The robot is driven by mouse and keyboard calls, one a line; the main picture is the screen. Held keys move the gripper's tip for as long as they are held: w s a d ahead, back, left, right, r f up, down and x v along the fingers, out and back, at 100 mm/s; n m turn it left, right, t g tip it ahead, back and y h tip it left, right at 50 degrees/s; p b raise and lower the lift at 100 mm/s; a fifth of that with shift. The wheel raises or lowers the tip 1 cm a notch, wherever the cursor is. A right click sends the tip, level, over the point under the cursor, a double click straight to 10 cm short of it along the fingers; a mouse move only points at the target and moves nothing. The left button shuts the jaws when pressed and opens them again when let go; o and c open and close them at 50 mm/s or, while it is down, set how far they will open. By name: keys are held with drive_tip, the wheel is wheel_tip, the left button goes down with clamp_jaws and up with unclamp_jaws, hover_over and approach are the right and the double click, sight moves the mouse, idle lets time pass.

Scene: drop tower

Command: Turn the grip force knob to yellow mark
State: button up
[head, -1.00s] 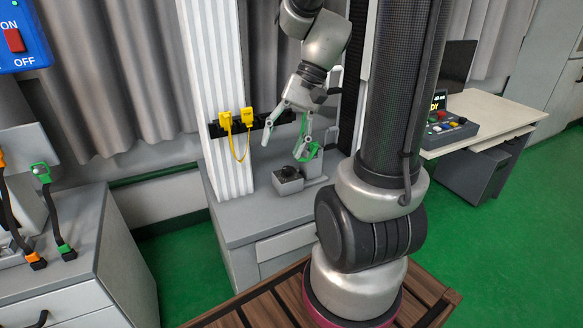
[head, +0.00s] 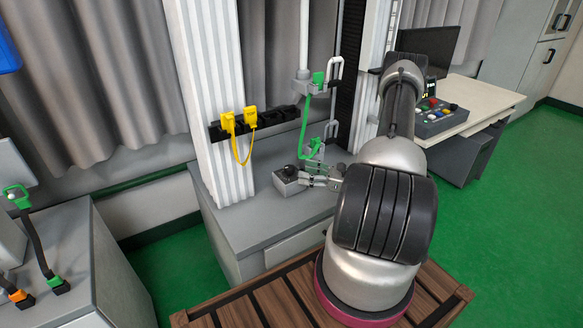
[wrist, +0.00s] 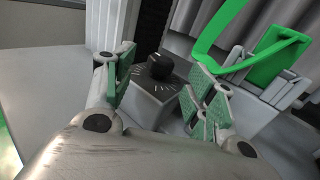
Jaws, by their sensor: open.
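The grip force knob (head: 291,171) is a black dial on top of a small grey box (head: 287,187) on the grey bench. In the wrist view the knob (wrist: 160,66) sits ahead, between my two fingers, with white tick marks on the dark dial face around it. A yellow mark cannot be made out. My gripper (head: 304,181) is low, just right of the box, and points left at it. In the wrist view my gripper (wrist: 160,88) is open, with green pads on either side of the box and nothing held. The fingers appear short of the knob.
A green cable (head: 304,122) and green clamp (head: 314,147) stand right behind the box, close to my right finger in the wrist view. A control console (head: 436,118) sits on the right desk.

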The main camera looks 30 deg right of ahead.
sight(289, 167)
drive_tip(key=shift+w+f, duration=0.2)
drive_tip(key=shift+f, duration=0.1)
drive_tip(key=x, duration=0.7)
drive_tip(key=shift+w, duration=0.15)
drive_tip(key=shift+c, duration=0.3)
drive_tip(key=c, duration=0.9)
